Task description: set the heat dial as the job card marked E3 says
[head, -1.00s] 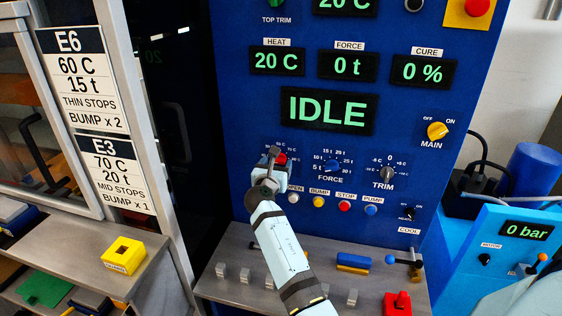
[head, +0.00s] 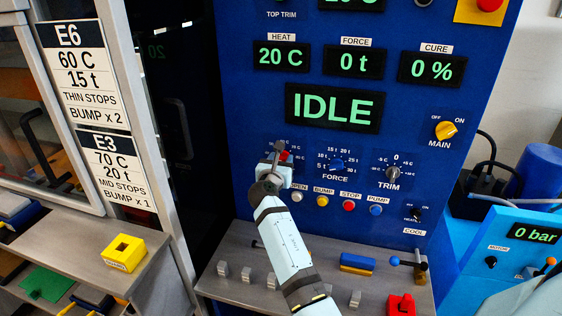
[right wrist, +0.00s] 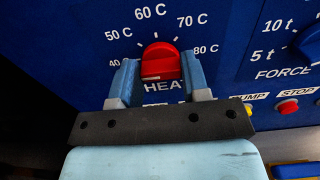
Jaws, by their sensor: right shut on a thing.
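The job card marked E3 (head: 117,170) hangs on the left frame and reads 70 C, 20 t, MID STOPS, BUMP x 1. The red heat dial (right wrist: 161,60) is on the blue panel, inside a scale from 40 C to 80 C. My right gripper (right wrist: 158,78) is shut on it, one finger on each side. In the head view the gripper (head: 277,165) hides most of the dial, with only a bit of red (head: 285,155) showing. I cannot clearly read where the dial points. The HEAT display (head: 281,57) shows 20 C. My left gripper is not in view.
The blue FORCE knob (head: 337,164) and the TRIM knob (head: 393,174) are right of the dial. A row of buttons, including the red STOP button (head: 349,205), lies just below. A grey ledge (head: 235,288) with levers juts out under the panel.

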